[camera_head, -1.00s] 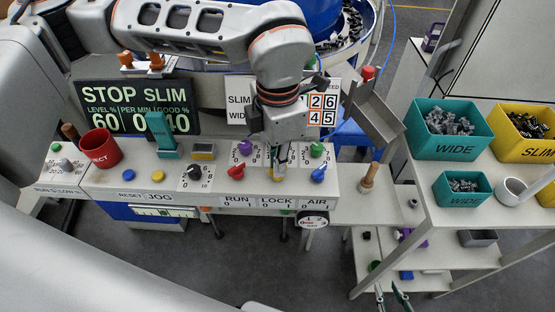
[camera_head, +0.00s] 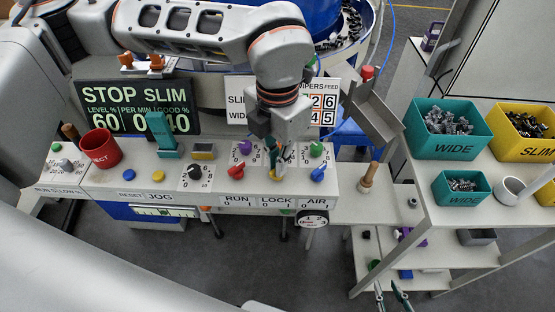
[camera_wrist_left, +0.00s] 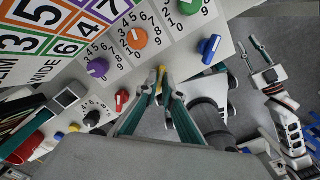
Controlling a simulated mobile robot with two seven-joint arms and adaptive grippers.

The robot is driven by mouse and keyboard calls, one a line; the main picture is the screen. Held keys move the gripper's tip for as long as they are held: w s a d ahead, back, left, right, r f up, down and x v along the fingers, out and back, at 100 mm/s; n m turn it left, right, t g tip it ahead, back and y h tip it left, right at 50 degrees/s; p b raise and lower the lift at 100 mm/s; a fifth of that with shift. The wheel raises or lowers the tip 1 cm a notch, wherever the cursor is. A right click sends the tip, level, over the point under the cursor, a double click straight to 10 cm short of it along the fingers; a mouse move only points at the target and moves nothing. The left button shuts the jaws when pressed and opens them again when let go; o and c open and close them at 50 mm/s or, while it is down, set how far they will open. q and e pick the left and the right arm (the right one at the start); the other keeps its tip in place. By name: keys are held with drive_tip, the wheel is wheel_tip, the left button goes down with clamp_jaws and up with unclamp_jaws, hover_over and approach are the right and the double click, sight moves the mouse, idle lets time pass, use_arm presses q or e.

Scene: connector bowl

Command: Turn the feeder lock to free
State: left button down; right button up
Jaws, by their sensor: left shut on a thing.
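The feeder lock is a yellow knob (camera_head: 273,176) above the LOCK label on the panel's front. It sits between the red RUN knob (camera_head: 236,171) and the blue AIR knob (camera_head: 318,173). My left gripper (camera_head: 275,168) comes down from above and is shut on the yellow knob, hiding much of it. In the left wrist view the yellow knob (camera_wrist_left: 160,76) shows between the fingertips (camera_wrist_left: 163,88). Its pointer direction cannot be told. My right gripper (camera_head: 391,294) is open and empty at the bottom edge, away from the panel.
Black, purple and green dials (camera_head: 316,149) stand close around the lock. A red cup (camera_head: 100,148) and a teal holder (camera_head: 161,133) stand further left. A grey chute (camera_head: 372,110) and a wooden-handled tool (camera_head: 368,178) are to the right. Teal and yellow bins fill the shelf at right.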

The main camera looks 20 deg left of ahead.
use_arm(q)
drive_tip(key=c, duration=2.2)
unclamp_jaws()
wheel_tip(320, 180, up, 12)
